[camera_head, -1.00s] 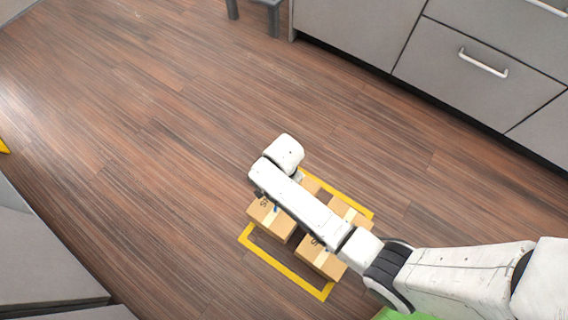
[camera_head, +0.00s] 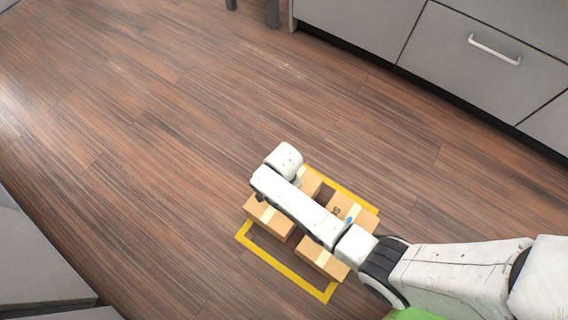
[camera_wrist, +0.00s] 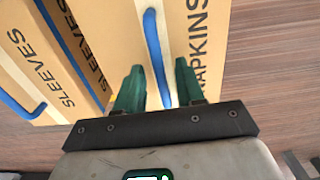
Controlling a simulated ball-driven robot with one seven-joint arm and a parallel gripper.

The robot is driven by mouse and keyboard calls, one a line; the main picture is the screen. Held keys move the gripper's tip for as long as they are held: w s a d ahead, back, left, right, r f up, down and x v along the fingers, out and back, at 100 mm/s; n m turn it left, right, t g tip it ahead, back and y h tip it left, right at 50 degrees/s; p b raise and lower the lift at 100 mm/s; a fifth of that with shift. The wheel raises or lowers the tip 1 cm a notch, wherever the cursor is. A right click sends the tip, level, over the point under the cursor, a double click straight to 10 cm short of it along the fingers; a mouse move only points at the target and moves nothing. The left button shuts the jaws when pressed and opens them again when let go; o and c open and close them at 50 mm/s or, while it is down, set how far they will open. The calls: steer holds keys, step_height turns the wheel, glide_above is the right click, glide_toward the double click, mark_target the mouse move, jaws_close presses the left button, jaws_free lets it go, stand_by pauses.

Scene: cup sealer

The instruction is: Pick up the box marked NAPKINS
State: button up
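The box marked NAPKINS (camera_wrist: 184,28) is a tan carton in the wrist view, with black lettering along its right side and a blue strap-like handle (camera_wrist: 152,38). My gripper (camera_wrist: 158,66) has two green fingers spread apart over this box. In the picture the blue handle runs between the fingers; I cannot tell whether they touch it or how far above it they are. The head view shows tan boxes (camera_head: 264,219) partly under my arm. My fingers are hidden there, and I cannot tell which box is NAPKINS.
Boxes marked SLEEVES (camera_wrist: 58,62) stand directly to the left in the wrist view, one with a blue handle. The boxes stand within a yellow floor outline (camera_head: 283,268). Grey drawers (camera_head: 480,75) line the upper right. The wooden floor (camera_head: 150,150) around is clear.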

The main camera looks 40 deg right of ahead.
steer(key=shift+f, duration=0.8)
steer(key=shift+r, duration=0.1)
jaws_close()
stand_by(0.7)
